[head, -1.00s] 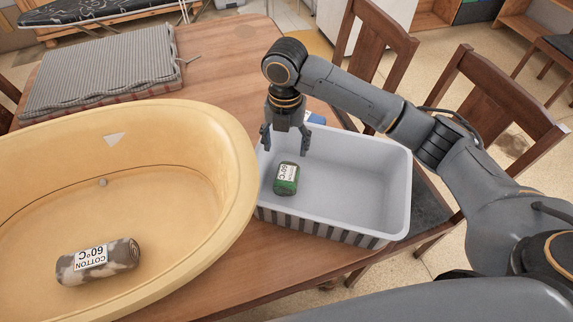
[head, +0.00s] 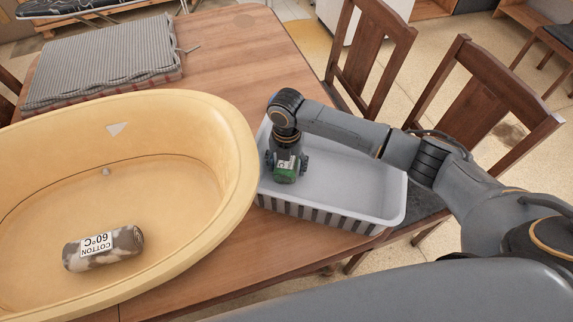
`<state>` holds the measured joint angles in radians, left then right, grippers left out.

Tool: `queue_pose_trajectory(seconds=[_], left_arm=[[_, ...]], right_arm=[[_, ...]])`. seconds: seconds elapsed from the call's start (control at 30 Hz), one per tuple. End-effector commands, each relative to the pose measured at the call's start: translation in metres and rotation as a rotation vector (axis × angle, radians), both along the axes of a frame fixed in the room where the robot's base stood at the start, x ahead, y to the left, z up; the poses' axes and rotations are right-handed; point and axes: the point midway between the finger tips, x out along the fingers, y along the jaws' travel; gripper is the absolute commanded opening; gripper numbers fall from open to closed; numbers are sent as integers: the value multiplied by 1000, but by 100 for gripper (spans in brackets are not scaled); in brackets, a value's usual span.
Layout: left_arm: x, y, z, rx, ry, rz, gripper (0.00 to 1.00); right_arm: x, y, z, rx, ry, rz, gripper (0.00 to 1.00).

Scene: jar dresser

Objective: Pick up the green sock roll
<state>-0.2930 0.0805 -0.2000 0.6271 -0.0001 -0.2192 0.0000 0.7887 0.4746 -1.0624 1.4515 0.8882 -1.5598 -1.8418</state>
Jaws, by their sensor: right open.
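The green sock roll (head: 285,173), with a white label, sits in the left part of the white bin. My right gripper (head: 286,166) is lowered into the bin at the roll, with its open fingers on either side of it. Part of the roll's top is hidden by the gripper. I cannot tell whether the fingers touch the roll. My left gripper is not in view.
The white bin (head: 350,194) with a striped side stands on the wooden table (head: 221,55). A yellow tub (head: 215,130) beside it holds a brown patterned roll (head: 103,247) labelled cotton. A striped cushion (head: 104,62) lies at the back left. Wooden chairs (head: 485,95) stand to the right.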

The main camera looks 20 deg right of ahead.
Motion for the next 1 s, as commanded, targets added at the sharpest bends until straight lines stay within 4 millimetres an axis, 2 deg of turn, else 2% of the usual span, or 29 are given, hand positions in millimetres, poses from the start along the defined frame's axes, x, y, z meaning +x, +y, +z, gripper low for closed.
queue_pose_trajectory(seconds=[0.2, 0.27, 0.4, 0.43, 0.77, 0.87, 1.0], left_arm=[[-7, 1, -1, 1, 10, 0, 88], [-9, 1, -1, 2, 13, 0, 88], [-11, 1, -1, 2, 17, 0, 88], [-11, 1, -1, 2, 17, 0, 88], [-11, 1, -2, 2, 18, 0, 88], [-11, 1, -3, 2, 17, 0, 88], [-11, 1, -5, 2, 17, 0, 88]], right_arm=[[0, 0, -1, 0, 0, 1, 68], [0, 0, -1, 0, 0, 1, 58], [0, 0, -1, 0, 0, 1, 29], [0, 0, -1, 0, 0, 1, 25], [1, 0, 6, 1, -2, 1, 25], [1, 1, 20, 1, -4, 2, 25], [1, 0, 49, 1, -5, 2, 25]])
